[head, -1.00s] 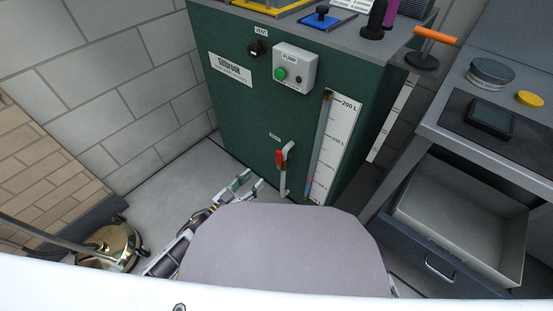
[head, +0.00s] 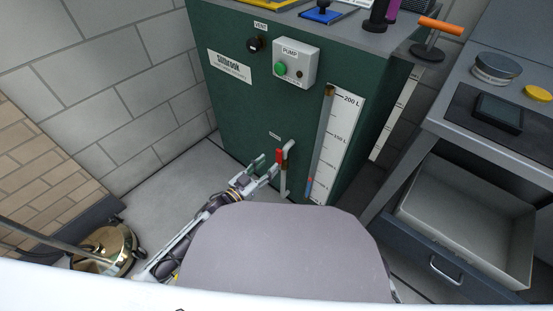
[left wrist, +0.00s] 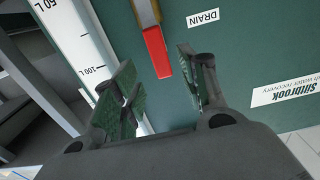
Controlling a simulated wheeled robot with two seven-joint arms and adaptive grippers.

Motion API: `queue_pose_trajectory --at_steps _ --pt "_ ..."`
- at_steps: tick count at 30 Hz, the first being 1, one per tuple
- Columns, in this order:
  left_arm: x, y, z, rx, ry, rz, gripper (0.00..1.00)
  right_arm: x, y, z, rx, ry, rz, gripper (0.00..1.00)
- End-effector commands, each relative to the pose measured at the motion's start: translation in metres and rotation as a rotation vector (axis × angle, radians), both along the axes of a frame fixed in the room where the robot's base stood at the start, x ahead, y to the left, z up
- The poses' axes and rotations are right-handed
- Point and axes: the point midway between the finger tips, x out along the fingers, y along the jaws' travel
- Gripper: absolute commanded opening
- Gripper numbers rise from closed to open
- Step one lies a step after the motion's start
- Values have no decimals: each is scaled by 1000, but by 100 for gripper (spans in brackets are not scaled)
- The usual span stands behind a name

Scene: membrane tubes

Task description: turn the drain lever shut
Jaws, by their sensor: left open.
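The drain lever (head: 280,157) has a red handle and sits on a valve low on the front of the green tank (head: 235,110). A pale pipe (head: 284,180) runs down from the valve to the floor. In the left wrist view the red lever (left wrist: 157,50) shows beside the DRAIN label (left wrist: 203,19). My left gripper (head: 267,168) is open and empty, just left of and below the lever. In the left wrist view the lever's end lies between the open fingers (left wrist: 160,85) in the picture; whether they touch it I cannot tell. My right gripper is out of view.
A grey pump box (head: 296,63) and a black vent knob (head: 255,45) sit higher on the tank. A level gauge (head: 337,140) stands right of the lever. At right is a bench with an open drawer (head: 462,235). A brass object (head: 112,247) stands on the floor at left.

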Motion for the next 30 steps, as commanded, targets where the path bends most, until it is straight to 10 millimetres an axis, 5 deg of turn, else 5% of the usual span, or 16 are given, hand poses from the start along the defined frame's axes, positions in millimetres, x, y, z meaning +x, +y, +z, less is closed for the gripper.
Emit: queue_pose_trajectory --at_steps 18,30 --pt "40 -29 0 -1 -2 0 43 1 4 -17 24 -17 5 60" --pt "47 -34 1 -1 -1 1 43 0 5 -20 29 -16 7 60"
